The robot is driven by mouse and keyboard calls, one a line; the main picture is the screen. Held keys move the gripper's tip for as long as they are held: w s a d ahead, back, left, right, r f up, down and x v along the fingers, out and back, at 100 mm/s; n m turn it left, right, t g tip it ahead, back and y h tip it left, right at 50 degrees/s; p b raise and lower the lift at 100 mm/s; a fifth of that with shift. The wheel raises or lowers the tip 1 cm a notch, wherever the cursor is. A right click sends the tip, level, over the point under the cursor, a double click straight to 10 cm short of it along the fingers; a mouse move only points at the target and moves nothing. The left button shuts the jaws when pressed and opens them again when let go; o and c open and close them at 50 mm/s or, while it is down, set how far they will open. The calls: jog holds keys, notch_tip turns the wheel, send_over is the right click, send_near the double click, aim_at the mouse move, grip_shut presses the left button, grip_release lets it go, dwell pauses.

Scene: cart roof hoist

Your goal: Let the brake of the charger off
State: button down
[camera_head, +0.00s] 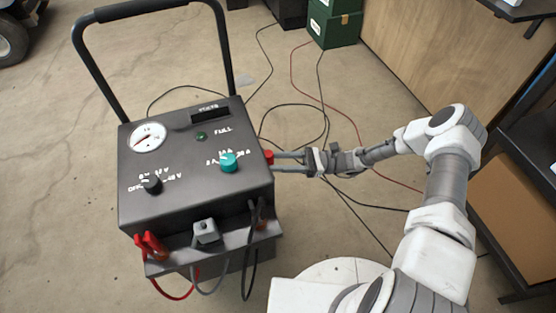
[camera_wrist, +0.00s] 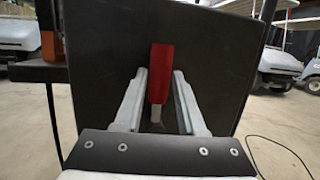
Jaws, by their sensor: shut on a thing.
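The charger (camera_head: 180,188) is a dark box on a cart with a black push handle, a gauge and two knobs on its top. The red brake lever (camera_wrist: 161,72) stands upright on the charger's dark side panel in the wrist view. In the head view the red lever (camera_head: 268,156) shows at the charger's right side. My gripper (camera_head: 274,162) reaches in from the right, and its fingers are closed on the lever. In the wrist view the fingers (camera_wrist: 158,88) lie on both sides of the lever's lower part; the exact contact is hard to see.
Red and grey clamps (camera_head: 206,232) with cables hang at the charger's front. Loose cables (camera_head: 320,110) lie on the floor behind my arm. A green case (camera_head: 334,28) stands at the back, and a wooden panel (camera_head: 440,50) and dark shelving are at the right. Floor left of the charger is clear.

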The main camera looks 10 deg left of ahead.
jog(key=c, duration=0.5)
grip_release()
jog(key=v, duration=1.7)
jog(key=shift+d, duration=0.25)
jog(key=shift+f, duration=0.15)
